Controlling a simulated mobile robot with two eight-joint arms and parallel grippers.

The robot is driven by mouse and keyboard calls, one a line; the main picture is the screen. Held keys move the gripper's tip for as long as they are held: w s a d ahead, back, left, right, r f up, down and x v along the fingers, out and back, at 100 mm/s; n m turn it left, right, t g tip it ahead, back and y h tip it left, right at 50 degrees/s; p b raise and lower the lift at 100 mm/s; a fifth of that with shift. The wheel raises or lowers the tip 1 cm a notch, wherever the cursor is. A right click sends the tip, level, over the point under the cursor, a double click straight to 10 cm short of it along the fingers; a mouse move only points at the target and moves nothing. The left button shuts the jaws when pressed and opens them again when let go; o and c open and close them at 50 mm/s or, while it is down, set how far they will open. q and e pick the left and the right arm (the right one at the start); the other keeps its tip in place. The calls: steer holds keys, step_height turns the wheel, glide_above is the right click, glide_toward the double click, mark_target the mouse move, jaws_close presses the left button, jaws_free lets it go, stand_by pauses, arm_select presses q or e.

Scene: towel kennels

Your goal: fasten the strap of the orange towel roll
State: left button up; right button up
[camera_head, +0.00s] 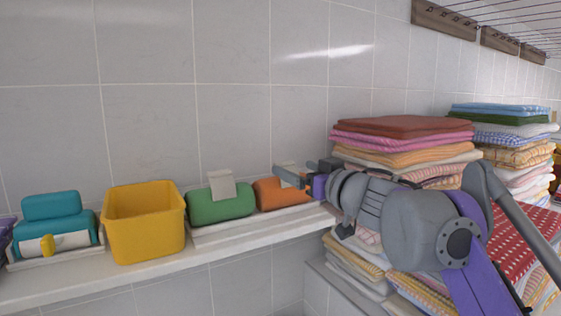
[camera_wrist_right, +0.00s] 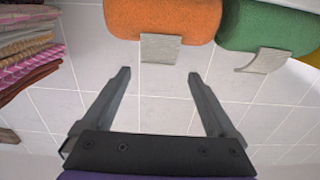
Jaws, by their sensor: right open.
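The orange towel roll (camera_head: 268,194) lies on the wall shelf, right of the green roll. Its beige strap (camera_head: 286,167) sticks up loose from the roll, partly hidden by my gripper. In the right wrist view the orange roll (camera_wrist_right: 165,17) is at the top, with the strap (camera_wrist_right: 160,48) extending toward my gripper. My right gripper (camera_head: 289,176) is open at the roll; the wrist view shows its fingers (camera_wrist_right: 158,73) spread wide, with nothing between them and the strap end just beyond the tips. My left gripper is not in view.
The green roll (camera_head: 222,206) also has a raised beige strap (camera_head: 221,184). A yellow bin (camera_head: 146,235) and teal towels (camera_head: 52,208) stand farther left on the shelf (camera_head: 200,258). Tall towel stacks (camera_head: 400,135) rise at the right, close to my right arm.

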mark_target(285, 164)
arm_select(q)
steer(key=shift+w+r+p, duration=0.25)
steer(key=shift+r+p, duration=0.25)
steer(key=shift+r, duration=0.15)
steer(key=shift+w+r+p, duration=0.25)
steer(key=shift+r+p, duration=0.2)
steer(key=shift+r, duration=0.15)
arm_select(e)
steer(key=x, duration=0.8)
steer(key=shift+w+a+f, duration=0.1)
steer(key=shift+w+a, duration=0.05)
steer(key=shift+w, duration=0.25)
